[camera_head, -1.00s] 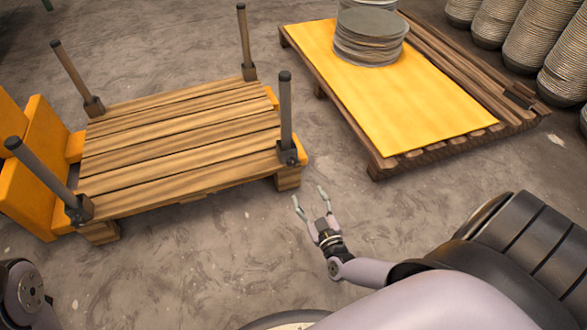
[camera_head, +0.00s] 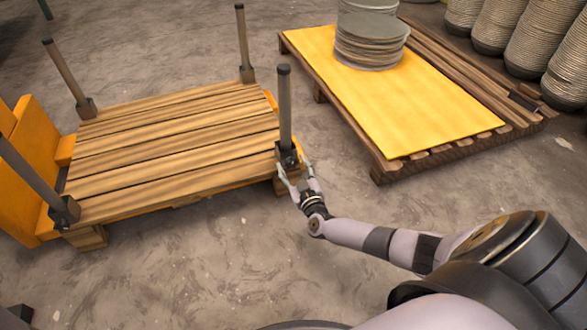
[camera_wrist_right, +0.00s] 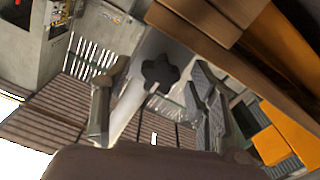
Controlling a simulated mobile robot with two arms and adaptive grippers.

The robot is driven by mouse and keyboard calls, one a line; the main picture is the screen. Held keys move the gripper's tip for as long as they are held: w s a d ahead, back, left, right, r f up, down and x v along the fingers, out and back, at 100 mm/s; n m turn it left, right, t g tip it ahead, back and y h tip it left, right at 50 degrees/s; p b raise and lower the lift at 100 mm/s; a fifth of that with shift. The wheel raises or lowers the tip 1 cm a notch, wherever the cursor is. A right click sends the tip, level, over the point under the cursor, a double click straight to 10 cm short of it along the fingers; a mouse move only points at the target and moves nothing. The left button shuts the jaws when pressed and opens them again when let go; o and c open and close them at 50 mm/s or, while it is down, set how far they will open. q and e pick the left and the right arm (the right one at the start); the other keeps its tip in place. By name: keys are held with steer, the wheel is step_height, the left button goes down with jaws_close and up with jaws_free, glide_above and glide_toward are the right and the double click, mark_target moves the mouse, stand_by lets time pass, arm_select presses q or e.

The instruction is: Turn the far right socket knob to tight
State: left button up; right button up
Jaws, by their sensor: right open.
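A wooden pallet (camera_head: 175,148) bears upright posts in dark sockets at its corners. The socket at its right front corner (camera_head: 288,157) holds a dark post (camera_head: 284,105). Another socket (camera_head: 247,74) stands at the pallet's back right corner. My right gripper (camera_head: 294,172) is at the right front socket, its fingers open. In the right wrist view, a dark lobed knob (camera_wrist_right: 160,73) shows between the two open fingertips (camera_wrist_right: 157,85), with gaps on both sides. The knob's tightness cannot be told. My left gripper is out of view.
A second pallet (camera_head: 388,168) with a yellow sheet (camera_head: 400,105) and a stack of grey discs (camera_head: 370,42) stands at the back right. Bare floor lies between the pallets and in front.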

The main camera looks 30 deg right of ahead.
steer(key=shift+c, duration=0.3)
steer(key=c, duration=1.1)
